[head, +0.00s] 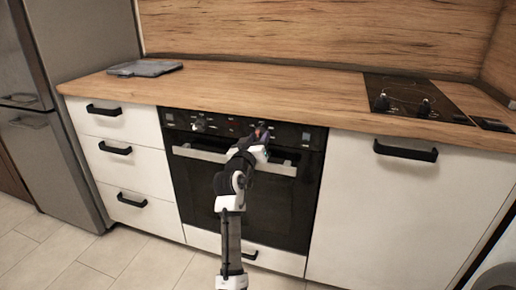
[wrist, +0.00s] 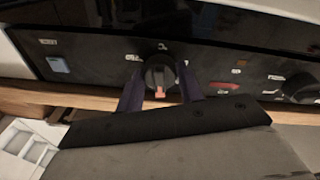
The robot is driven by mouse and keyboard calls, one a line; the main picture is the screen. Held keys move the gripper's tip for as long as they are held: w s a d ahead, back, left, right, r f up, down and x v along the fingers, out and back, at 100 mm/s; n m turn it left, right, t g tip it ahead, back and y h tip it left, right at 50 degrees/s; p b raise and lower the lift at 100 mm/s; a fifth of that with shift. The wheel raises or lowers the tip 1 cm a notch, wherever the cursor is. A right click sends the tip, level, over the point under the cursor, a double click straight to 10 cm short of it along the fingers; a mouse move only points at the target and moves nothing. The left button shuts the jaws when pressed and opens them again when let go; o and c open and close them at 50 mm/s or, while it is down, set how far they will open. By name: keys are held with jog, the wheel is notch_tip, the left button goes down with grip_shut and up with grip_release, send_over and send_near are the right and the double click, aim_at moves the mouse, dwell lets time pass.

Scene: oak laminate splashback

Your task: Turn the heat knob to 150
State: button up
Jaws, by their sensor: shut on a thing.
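In the wrist view a round black knob (wrist: 158,68) with a pale pink-orange mark at its lower edge sits on the black control panel (wrist: 105,62). My gripper (wrist: 160,88) has one dark finger on each side of this knob and is shut on it. Small white markings surround the knob, too small to read. In the head view my gripper (head: 262,135) is at the oven's (head: 193,190) control panel, right of its middle, and my arm hides the held knob.
A second black knob (wrist: 302,87) is at the right of the wrist view, and a blue switch (wrist: 58,65) at the left. The oven handle (head: 198,154) runs below the panel, partly behind my arm. The wooden worktop (head: 270,95) above is mostly clear.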

jog(key=shift+m+b, duration=0.45)
jog(key=shift+m, duration=0.15)
jog(key=o, duration=1)
jog(key=shift+s, duration=0.1)
jog(key=v, duration=1.3)
jog(key=shift+s+a, duration=0.25)
